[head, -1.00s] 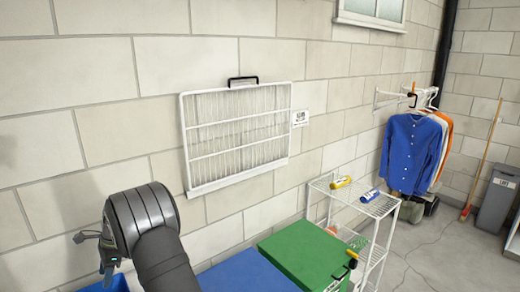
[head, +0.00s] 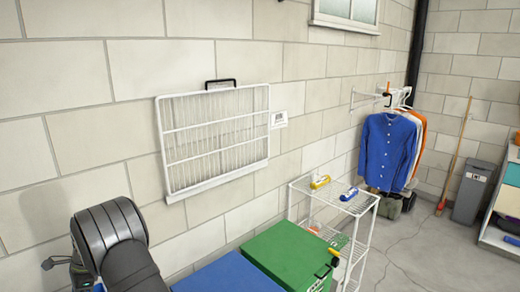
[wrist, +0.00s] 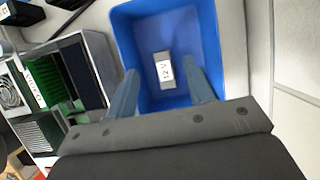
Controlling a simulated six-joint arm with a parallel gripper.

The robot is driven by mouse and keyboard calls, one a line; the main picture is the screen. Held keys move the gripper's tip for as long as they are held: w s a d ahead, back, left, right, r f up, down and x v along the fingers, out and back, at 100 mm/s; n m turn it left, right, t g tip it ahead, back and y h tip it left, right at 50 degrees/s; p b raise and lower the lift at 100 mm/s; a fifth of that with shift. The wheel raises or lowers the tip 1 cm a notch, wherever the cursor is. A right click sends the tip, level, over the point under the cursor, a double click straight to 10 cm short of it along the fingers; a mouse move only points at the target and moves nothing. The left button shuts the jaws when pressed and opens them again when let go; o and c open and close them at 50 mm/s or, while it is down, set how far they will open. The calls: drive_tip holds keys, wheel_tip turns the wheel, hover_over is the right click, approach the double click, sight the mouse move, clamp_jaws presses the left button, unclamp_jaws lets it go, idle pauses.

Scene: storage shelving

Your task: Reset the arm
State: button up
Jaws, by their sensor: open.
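My gripper (wrist: 165,92) is open in the wrist view, its two grey-blue fingers apart with nothing held between them. Beyond the fingertips is a blue bin (wrist: 190,30). Inside it lies a small grey block with a white label reading 12V (wrist: 163,70); the block is apart from the fingers. In the head view my arm rises at the lower left, and only part of my gripper (head: 70,275) shows at the frame's edge.
A white wire rack (head: 215,140) hangs on the block wall. A green box (head: 290,255) and a blue surface (head: 225,275) stand below. A white wire shelf (head: 335,200) holds bottles. Shirts (head: 387,150) hang at right. A grey bin (head: 472,195) stands in the corner. Open floor lies between.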

drive_tip(key=shift+f, duration=0.25)
drive_tip(key=v, duration=1.6)
drive_tip(key=x, duration=1.7)
drive_tip(key=shift+w+d+f, duration=0.1)
drive_tip(key=shift+d+f, duration=0.05)
drive_tip(key=shift+f, duration=0.25)
wheel_tip(320, 180, up, 6)
drive_tip(key=w+d+f+n, duration=0.1)
drive_tip(key=w+d+f, duration=0.1)
drive_tip(key=w+d, duration=0.5)
drive_tip(key=w+d+f+n+h, duration=0.1)
drive_tip(key=w+d+f, duration=0.1)
drive_tip(key=d, duration=0.9)
drive_tip(key=w+d+f+n, duration=0.1)
drive_tip(key=w+d+f, duration=0.1)
drive_tip(key=w+d, duration=0.45)
drive_tip(key=s+d+f+n+h, duration=0.1)
drive_tip(key=d+f+n, duration=0.1)
drive_tip(key=d, duration=1.3)
drive_tip(key=s+d+f+n+g, duration=0.1)
drive_tip(key=s+d+f+n, duration=0.1)
drive_tip(key=d, duration=1.4)
drive_tip(key=shift+d+f+n+h, duration=0.25)
drive_tip(key=shift+f+n+h, duration=0.1)
drive_tip(key=shift+n+h, duration=0.05)
